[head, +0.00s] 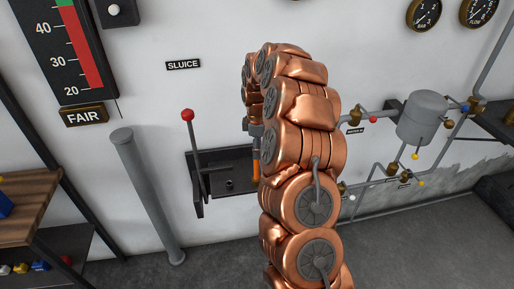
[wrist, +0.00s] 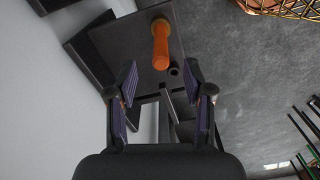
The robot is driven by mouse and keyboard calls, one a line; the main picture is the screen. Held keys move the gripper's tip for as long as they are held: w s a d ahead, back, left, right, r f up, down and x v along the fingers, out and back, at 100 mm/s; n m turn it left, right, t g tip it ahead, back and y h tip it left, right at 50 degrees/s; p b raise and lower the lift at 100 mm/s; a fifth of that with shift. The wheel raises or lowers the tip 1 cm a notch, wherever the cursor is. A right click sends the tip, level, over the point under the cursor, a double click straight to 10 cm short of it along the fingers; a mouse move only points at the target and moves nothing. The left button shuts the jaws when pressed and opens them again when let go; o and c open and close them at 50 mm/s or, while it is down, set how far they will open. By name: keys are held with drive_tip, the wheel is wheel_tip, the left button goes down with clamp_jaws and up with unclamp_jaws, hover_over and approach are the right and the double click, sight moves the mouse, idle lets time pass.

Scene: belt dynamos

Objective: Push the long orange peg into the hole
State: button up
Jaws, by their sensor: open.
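The long orange peg (wrist: 161,45) shows at the top of the wrist view, against a dark plate (wrist: 112,45). It lies beyond my open fingertips and is not between them. My gripper (wrist: 163,82) is open and empty, its two dark fingers spread left and right. A small dark round spot (wrist: 174,71), perhaps a hole, is just beside the peg's near end. In the head view the peg (head: 256,172) is a thin orange strip, partly hidden by my copper arm. A small dark hole (head: 229,184) shows in the dark panel (head: 232,160) to its left.
A lever with a red knob (head: 187,115) stands at the panel's left. A grey pipe (head: 147,195) leans on the wall further left, near a wooden shelf (head: 28,205). Pipes and a grey tank (head: 422,117) are on the right. Grey floor lies below.

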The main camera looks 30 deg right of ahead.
sight(257, 163)
drive_tip(key=shift+f+p, duration=1.1)
drive_tip(key=shift+f, duration=2.6)
clamp_jaws()
drive_tip(key=shift+r, duration=0.15)
drive_tip(key=shift+s+r, duration=0.1)
drive_tip(key=shift+r, duration=2)
drive_tip(key=shift+r, duration=2.45)
drive_tip(key=shift+w+a+f+b, duration=0.25)
drive_tip(key=shift+a+b, duration=0.1)
drive_tip(key=shift+b, duration=0.15)
drive_tip(key=w+a+f+b, duration=0.3)
drive_tip(key=a+b, duration=0.4)
drive_tip(key=a, duration=0.2)
drive_tip(key=shift+w, duration=0.35)
